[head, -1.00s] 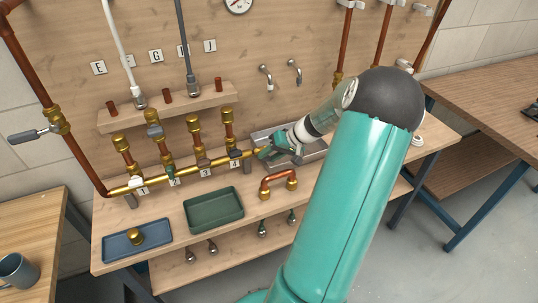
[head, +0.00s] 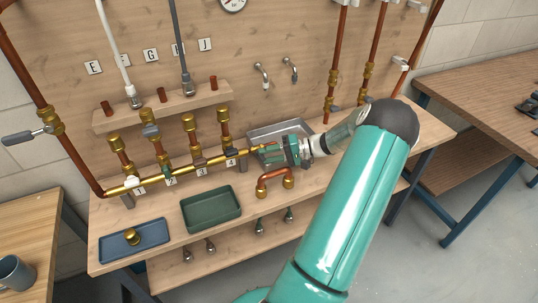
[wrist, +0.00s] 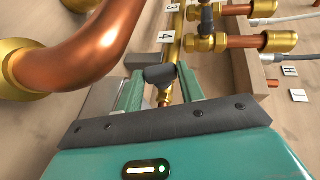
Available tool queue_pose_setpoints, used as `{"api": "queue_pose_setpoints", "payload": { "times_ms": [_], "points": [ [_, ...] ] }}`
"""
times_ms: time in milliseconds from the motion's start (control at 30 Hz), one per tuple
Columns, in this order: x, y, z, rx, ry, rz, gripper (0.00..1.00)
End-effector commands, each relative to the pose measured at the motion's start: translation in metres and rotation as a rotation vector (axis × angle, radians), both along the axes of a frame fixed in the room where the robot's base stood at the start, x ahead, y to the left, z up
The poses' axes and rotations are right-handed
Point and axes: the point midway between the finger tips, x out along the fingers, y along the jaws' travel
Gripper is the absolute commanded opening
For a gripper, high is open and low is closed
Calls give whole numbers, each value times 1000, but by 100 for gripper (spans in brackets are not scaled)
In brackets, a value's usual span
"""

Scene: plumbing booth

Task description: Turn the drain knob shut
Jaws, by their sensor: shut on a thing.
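The brass manifold (head: 185,167) runs along the bench, with a drain outlet at its right end beyond the number 4 label (head: 231,162). The dark grey drain knob (wrist: 160,76) sits between my fingertips in the wrist view, with the brass pipe (wrist: 169,97) just behind it. My gripper (wrist: 160,84) is shut on the knob, one green finger on each side. In the head view my gripper (head: 285,151) is at the manifold's right end and hides the knob. The exact angle of the knob is hard to tell.
A copper U-bend (head: 274,181) stands close below my gripper and looms large in the wrist view (wrist: 85,50). A grey metal tray (head: 262,134) lies behind. A green tray (head: 211,208) and blue tray (head: 134,241) lie to the left.

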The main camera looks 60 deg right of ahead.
Motion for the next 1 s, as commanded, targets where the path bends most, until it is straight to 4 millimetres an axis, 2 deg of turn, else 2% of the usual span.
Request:
{"api": "queue_pose_setpoints", "payload": {
  "times_ms": [433, 467, 533, 833, 1000],
  "points": [
    [0, 0, 0, 10, -5, -1, 15],
    [0, 0, 0, 10, -5, -1, 44],
    [0, 0, 0, 9, -4, 0, 58],
    [0, 0, 0, -2, 2, 0, 60],
    [0, 0, 3, -84, 50, -1, 60]
  ]
}}
